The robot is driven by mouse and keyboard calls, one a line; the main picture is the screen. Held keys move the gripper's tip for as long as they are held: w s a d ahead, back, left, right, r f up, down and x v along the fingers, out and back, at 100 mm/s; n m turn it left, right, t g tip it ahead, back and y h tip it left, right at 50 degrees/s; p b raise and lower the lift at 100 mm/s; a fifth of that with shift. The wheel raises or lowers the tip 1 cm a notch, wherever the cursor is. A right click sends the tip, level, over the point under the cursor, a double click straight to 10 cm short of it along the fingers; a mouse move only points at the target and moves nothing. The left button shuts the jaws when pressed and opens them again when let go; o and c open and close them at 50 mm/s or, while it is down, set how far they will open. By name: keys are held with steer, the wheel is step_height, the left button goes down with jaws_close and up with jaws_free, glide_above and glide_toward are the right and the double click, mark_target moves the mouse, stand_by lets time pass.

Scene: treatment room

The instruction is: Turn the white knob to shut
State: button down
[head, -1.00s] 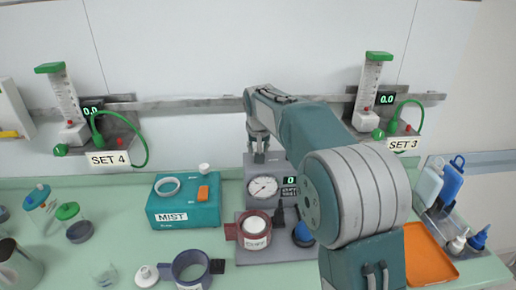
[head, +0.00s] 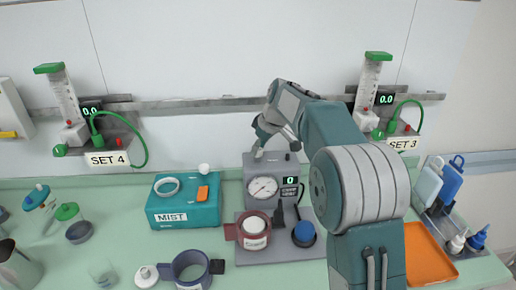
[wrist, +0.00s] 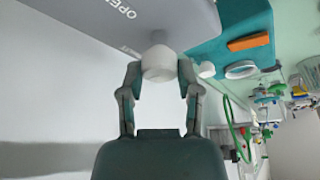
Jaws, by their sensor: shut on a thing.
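The white knob (wrist: 159,64) sits on a grey surface of the gauge unit (head: 262,170), beside printed "OPEN" lettering in the wrist view. A second word near the knob is too small to read. My gripper (wrist: 160,70) has one finger on each side of the knob and is shut on it. In the head view, my gripper (head: 258,150) reaches down at a tilt to the top of the gauge unit. The knob is hidden or too small to make out there. The unit has a round dial and a display reading 0.
A teal MIST box (head: 185,203) with its own small white knob (head: 204,168) stands left of the unit. A maroon-ringed jar (head: 254,232) and a blue-topped piece (head: 304,232) stand in front. An orange tray (head: 428,255) lies right. A rail (head: 220,102) runs behind.

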steer(key=shift+f+n+g, duration=0.2)
steer(key=shift+n+g, duration=0.3)
steer(key=shift+n, duration=1)
steer(key=shift+y, duration=0.3)
steer(key=shift+c, duration=1.5)
jaws_free()
steer(key=shift+w, duration=0.1)
steer(key=shift+r, duration=0.1)
steer(key=v, duration=1.1)
steer(key=shift+r, duration=0.4)
